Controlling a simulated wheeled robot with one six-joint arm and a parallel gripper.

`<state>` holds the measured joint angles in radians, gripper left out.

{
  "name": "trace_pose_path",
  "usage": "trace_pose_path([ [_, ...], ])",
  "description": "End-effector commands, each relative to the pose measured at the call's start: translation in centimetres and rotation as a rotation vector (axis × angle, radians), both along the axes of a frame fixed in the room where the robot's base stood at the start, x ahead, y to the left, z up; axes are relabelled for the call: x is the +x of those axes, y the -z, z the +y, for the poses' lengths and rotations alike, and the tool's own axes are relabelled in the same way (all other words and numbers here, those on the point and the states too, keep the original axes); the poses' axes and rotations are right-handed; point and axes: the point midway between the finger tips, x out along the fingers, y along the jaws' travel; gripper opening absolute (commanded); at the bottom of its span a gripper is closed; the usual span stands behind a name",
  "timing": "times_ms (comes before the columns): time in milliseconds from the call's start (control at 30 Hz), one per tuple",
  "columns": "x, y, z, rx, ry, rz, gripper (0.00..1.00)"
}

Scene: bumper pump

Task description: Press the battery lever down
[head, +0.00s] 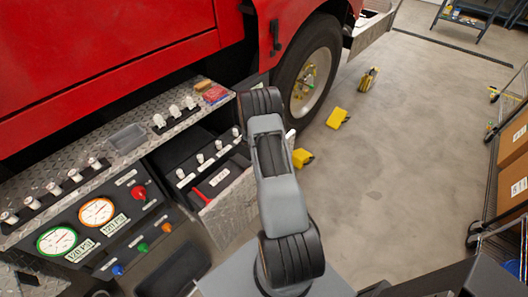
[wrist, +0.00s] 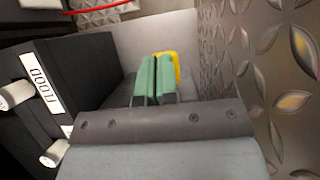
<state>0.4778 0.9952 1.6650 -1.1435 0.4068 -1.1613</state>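A red lever (head: 201,196) sits low on the black panel beside the truck's front wheel, next to a white label too small to read. I cannot confirm from its label that it is the battery lever. A thin red curved piece (wrist: 103,9) shows at the top of the wrist view; I cannot tell if it is the same lever. My gripper (wrist: 153,82) shows green fingertips side by side with only a thin gap, shut with nothing seen between them. It is beside a black panel with a FLOOD label (wrist: 46,89). In the head view my arm hides the gripper.
A gauge panel (head: 97,211) with a red knob (head: 139,193) is left of the lever. White-knobbed switches (head: 200,158) line the black panel. Diamond-plate metal (wrist: 275,80) stands close on the wrist view's right. Yellow chocks (head: 337,118) lie on open floor.

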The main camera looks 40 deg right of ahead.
Motion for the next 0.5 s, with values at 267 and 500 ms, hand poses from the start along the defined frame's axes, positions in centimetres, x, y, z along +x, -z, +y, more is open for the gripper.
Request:
trace_pose_path([
  [267,-0.4,-3.3,0.4,0.000,-0.003,0.007,0.00],
  [500,0.1,-8.1,0.6,-0.005,-0.009,-0.004,0.00],
])
